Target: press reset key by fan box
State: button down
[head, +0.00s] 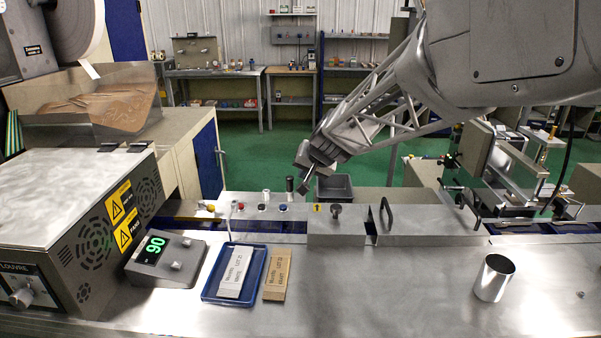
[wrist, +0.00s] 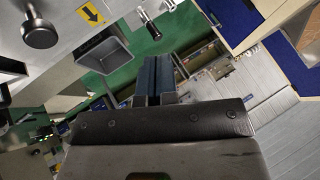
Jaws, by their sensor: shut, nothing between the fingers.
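The fan box (head: 75,230) is a grey metal cabinet at the left, with round fan grilles and yellow warning labels. A sloped grey console (head: 165,260) stands against its right side on the bench, with a green display reading 90. Two small raised keys, an upper one (head: 187,241) and a lower one (head: 177,265), sit on its face; I cannot read which is the reset key. My gripper (head: 303,187) is above the back rail, well right of and beyond the console, touching nothing visible. In the wrist view its fingers (wrist: 154,75) are together and empty.
A blue tray (head: 206,298) with a pale block lies right of the console, with a tan block (head: 277,274) beside it. A steel cup (head: 494,278) stands at the right. Small posts and coloured buttons (head: 262,207) line the back rail. The bench middle is clear.

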jog(key=m+t, duration=0.1)
send_over(285, 206)
notch_tip(285, 206, down, 5)
jog(key=shift+r, duration=0.1)
jog(key=shift+f, duration=0.2)
jog(key=shift+f, duration=4.2)
jog(key=shift+f, duration=0.9)
jog(key=shift+r, duration=0.1)
dwell(0.3)
jog(key=shift+r, duration=0.75)
jog(key=shift+r, duration=0.1)
